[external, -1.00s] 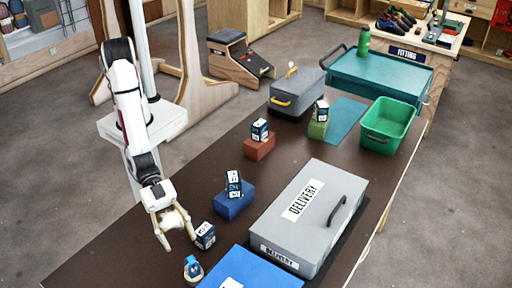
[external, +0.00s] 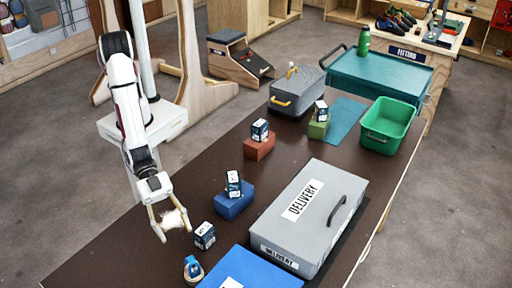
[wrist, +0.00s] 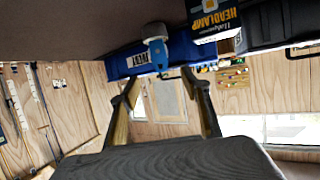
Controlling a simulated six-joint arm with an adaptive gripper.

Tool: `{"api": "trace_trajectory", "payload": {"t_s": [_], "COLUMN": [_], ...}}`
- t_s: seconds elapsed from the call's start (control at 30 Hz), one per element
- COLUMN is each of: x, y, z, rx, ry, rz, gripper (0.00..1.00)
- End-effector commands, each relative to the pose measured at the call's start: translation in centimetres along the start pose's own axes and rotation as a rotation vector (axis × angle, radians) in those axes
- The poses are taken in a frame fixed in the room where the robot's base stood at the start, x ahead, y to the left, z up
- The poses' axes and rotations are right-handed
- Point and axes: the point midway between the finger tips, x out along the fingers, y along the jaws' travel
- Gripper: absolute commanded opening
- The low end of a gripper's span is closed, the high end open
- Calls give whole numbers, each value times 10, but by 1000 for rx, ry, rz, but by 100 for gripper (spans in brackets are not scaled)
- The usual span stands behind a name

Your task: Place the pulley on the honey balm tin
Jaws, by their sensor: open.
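A small blue pulley (external: 192,265) is at the near edge of the external view. It appears to rest on a round tan piece that looks like the honey balm tin (external: 195,277), though both are too small to be certain. In the wrist view, the pulley and tin show as one small pale and blue-grey shape (wrist: 155,48) in front of a blue box. My gripper (external: 176,233) is open, above the table's left side, up and left of the pulley and apart from it. In the wrist view its spread fingers (wrist: 160,77) hold nothing.
A headlamp box (external: 204,236) stands close to the right of my gripper. A blue box (external: 250,272) and a grey delivery case (external: 310,215) lie to the right. Small boxes sit on blue (external: 235,205), red (external: 259,148) and green blocks. A green bin (external: 388,125) stands far right.

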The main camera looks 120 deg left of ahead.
Motion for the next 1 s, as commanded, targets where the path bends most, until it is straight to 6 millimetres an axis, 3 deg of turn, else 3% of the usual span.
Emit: {"api": "trace_trajectory", "payload": {"t_s": [0.27,0.47,1.0], "x": [-8,-29,-123], "y": [-10,-31,-96], "z": [-12,-34,-79], "rx": [-12,-34,-95], "ry": [-19,-60,-214], "rz": [-5,-16,-55], "gripper": [47,47,47]}}
